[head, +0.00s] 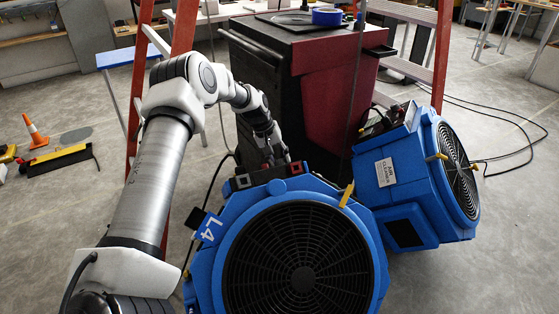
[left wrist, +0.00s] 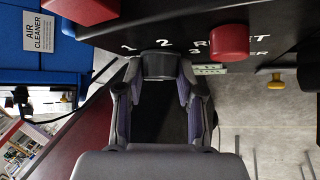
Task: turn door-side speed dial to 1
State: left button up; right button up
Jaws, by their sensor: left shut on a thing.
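A blue fan (head: 215,262) marked L4 stands at the front, with a dark control panel (head: 262,179) on top. In the left wrist view, a black dial (left wrist: 160,65) sits on the panel beside the printed marks 1, 2 and 3. My left gripper (head: 281,158) reaches down to the panel, its fingers on either side of the dial and shut on it. I cannot tell which mark the dial points to. A red knob (left wrist: 229,41) is right of the dial, and another red part (left wrist: 84,9) is at the upper left. My right gripper is not in view.
A second blue fan (head: 420,205), labelled AIR CLEANER, stands close at the right. A red and black cabinet (head: 325,97) is behind the panel. Red ladder legs (head: 183,27) and cables are around it. An orange cone (head: 34,134) stands on the floor at left.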

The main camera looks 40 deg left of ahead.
pick_arm(q)
jog(key=m+t+h+b, duration=0.1)
jog(key=m+b, duration=0.1)
jog(key=b, duration=0.1)
jog(key=m+t+h+b, duration=0.1)
jog(key=h+b, duration=0.1)
jog(key=b, duration=0.2)
jog(key=f+m+h+b, duration=0.1)
jog(key=m+h+b, duration=0.1)
jog(key=b, duration=0.1)
jog(key=shift+s+a+m+t+b, duration=0.15)
jog(key=shift+a+m+t+b, duration=0.15)
jog(key=shift+t+b, duration=0.1)
jog(key=shift+r+m+h+b, duration=0.2)
jog(key=shift+m+h+b, duration=0.4)
jog(key=shift+m+b, duration=0.35)
jog(key=o, duration=1.2)
jog(key=shift+c, duration=0.2)
jog(key=shift+r, duration=0.15)
notch_tip(320, 180, up, 10)
